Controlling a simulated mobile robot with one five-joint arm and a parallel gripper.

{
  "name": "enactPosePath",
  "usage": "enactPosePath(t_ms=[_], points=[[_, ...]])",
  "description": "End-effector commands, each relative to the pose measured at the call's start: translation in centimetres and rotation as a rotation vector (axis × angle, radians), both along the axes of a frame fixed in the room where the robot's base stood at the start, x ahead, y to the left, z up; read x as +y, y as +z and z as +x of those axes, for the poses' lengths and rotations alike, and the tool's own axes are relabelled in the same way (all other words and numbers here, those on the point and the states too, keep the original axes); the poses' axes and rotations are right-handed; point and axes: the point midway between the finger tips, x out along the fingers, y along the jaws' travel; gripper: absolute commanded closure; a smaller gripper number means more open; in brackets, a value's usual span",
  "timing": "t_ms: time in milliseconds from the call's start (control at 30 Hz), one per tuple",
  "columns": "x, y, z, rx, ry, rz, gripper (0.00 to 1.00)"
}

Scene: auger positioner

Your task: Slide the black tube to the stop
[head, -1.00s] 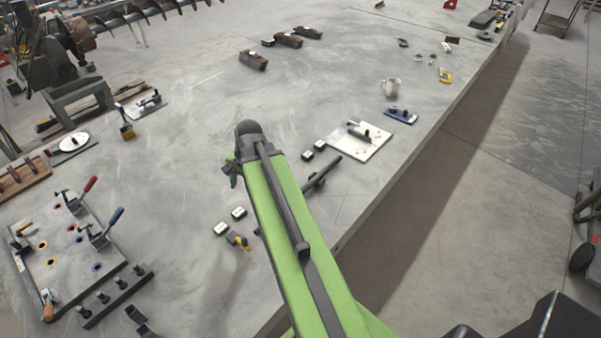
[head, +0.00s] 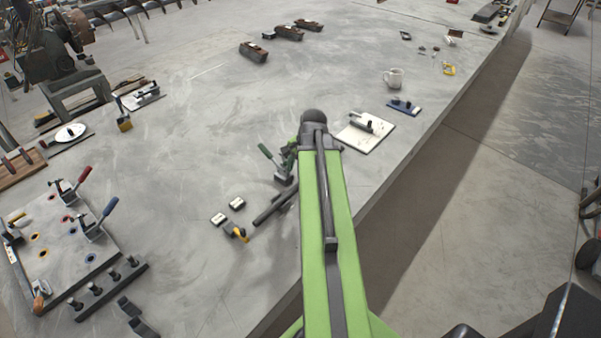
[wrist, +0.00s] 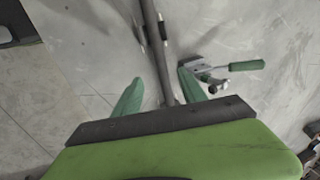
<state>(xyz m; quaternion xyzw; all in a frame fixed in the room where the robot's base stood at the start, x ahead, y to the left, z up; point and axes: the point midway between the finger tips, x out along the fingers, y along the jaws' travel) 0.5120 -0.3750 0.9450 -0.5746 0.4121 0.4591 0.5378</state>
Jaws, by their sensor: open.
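The black tube (head: 272,205) lies along the table near its front edge in the head view, its upper part hidden behind my arm. In the wrist view the tube (wrist: 152,30) runs lengthwise between the fingers of my gripper (wrist: 162,82), which is open; contact cannot be told. In the head view the gripper is mostly hidden behind the end of my arm. A green-handled clamp (head: 276,164) stands beside the tube; it also shows in the wrist view (wrist: 215,76). A black and yellow piece (head: 236,232) stands near the tube's lower end. I cannot tell which part is the stop.
A fixture plate (head: 65,240) with red- and blue-handled clamps is at lower left. A white board (head: 365,132), blue-based tool (head: 404,106) and mug (head: 393,78) lie beyond my arm. The table's middle is clear.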

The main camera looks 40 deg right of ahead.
Motion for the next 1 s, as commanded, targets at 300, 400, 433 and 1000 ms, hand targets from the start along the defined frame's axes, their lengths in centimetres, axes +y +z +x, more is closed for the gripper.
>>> enactPosePath(t_ms=[300,400,433,1000], points=[[0.1,-7.8,1.7,0.0,0.001,0.0,0.51],[0.1,-9.7,2.2,0.0,0.001,0.0,0.51],[0.2,-10.2,2.3,0.0,0.001,0.0,0.51],[0.3,-11.3,2.8,0.0,0.0,0.0,0.69]])
